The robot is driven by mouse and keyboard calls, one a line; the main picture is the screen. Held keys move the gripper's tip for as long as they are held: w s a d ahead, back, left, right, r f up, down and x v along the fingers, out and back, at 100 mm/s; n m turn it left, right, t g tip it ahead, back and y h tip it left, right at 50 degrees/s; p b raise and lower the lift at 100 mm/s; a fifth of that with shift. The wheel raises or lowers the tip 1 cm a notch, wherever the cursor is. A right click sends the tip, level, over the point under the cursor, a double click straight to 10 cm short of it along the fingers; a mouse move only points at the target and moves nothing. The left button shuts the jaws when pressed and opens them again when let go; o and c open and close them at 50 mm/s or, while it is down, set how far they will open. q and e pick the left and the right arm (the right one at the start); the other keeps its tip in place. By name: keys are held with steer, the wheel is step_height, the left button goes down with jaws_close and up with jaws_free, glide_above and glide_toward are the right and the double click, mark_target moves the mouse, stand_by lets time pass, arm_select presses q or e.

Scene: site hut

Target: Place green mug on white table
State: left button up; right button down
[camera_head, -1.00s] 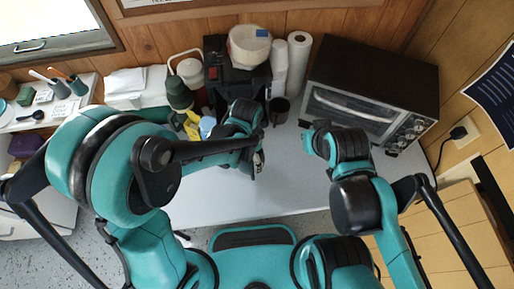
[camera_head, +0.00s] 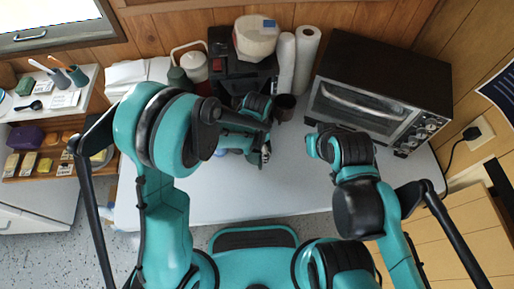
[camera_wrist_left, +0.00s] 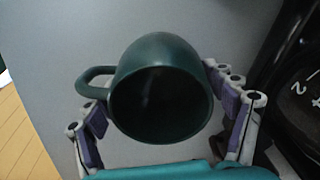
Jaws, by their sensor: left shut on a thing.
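The green mug (camera_wrist_left: 160,100) is dark green and fills the middle of the left wrist view, its open mouth facing the camera and its handle to the left. My left gripper (camera_wrist_left: 163,105) is shut on it, one finger on each side. In the head view my left gripper (camera_head: 264,155) is over the middle of the white table (camera_head: 290,180), and the mug cannot be made out there. The table's pale surface (camera_wrist_left: 60,45) lies behind the mug in the wrist view. My right gripper (camera_head: 316,147) is right of the left one; its fingers are hidden.
A toaster oven (camera_head: 375,100) stands at the table's back right. A dark cup (camera_head: 284,106), white rolls (camera_head: 305,55) and a black machine (camera_head: 235,70) stand at the back. A shelf with small items (camera_head: 45,140) is at the left. The table's front middle is clear.

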arm_select(q)
steer(key=o, duration=1.3)
steer(key=shift+f, duration=0.1)
steer(key=shift+r, duration=0.4)
step_height(320, 180, up, 12)
steer(key=p, duration=0.4)
steer(key=shift+f, duration=0.25)
